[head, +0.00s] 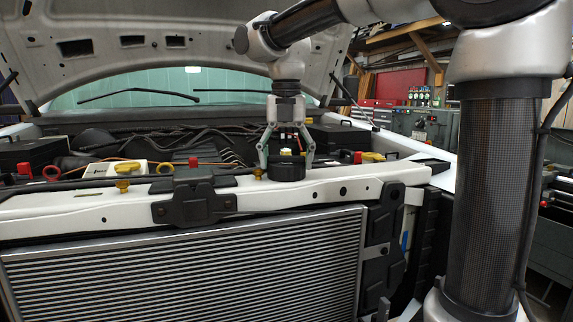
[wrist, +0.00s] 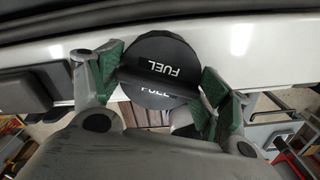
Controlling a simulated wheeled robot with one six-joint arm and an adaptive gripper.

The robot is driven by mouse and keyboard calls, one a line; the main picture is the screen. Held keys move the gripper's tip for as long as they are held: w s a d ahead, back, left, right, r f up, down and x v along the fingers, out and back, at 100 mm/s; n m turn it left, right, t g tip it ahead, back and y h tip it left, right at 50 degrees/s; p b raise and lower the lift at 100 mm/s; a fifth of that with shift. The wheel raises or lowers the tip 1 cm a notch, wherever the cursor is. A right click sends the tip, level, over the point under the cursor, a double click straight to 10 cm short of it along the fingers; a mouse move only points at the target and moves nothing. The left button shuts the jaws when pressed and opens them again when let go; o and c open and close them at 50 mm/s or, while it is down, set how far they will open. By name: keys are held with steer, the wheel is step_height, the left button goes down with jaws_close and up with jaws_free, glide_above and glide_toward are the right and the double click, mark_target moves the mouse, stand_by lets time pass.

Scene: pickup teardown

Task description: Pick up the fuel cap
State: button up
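The fuel cap (head: 287,171) is a black round cap on the white front panel, below my gripper in the head view. In the wrist view the fuel cap (wrist: 158,68) shows a raised grip bar and white FUEL lettering. My gripper (head: 287,160) points straight down with its fingers spread wide, one on each side of the cap. In the wrist view the green pads of my gripper (wrist: 160,78) lie close against the left and right of the cap's rim. I cannot tell whether they press on it. The cap's underside is hidden.
The white panel (head: 92,203) runs across above the radiator (head: 190,262). A black latch bracket (head: 194,204) is left of the cap. Hoses and yellow and red caps fill the engine bay behind. The raised hood (head: 150,45) hangs above.

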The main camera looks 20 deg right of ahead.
steer(key=shift+c, duration=1.3)
steer(key=shift+r, duration=0.1)
step_height(320, 180, up, 9)
steer(key=shift+w+d+f, duration=0.1)
steer(key=shift+f, duration=0.05)
steer(key=shift+m, duration=0.7)
steer(key=w+f, duration=0.2)
steer(key=w, duration=0.4)
steer(key=w+f, duration=0.1)
steer(key=w, duration=0.5)
steer(key=w+f, duration=0.2)
steer(key=w, duration=0.4)
steer(key=shift+w+a+f, duration=0.1)
steer(key=shift+a+f, duration=0.2)
steer(key=shift+f, duration=2.85)
steer(key=shift+f, duration=0.7)
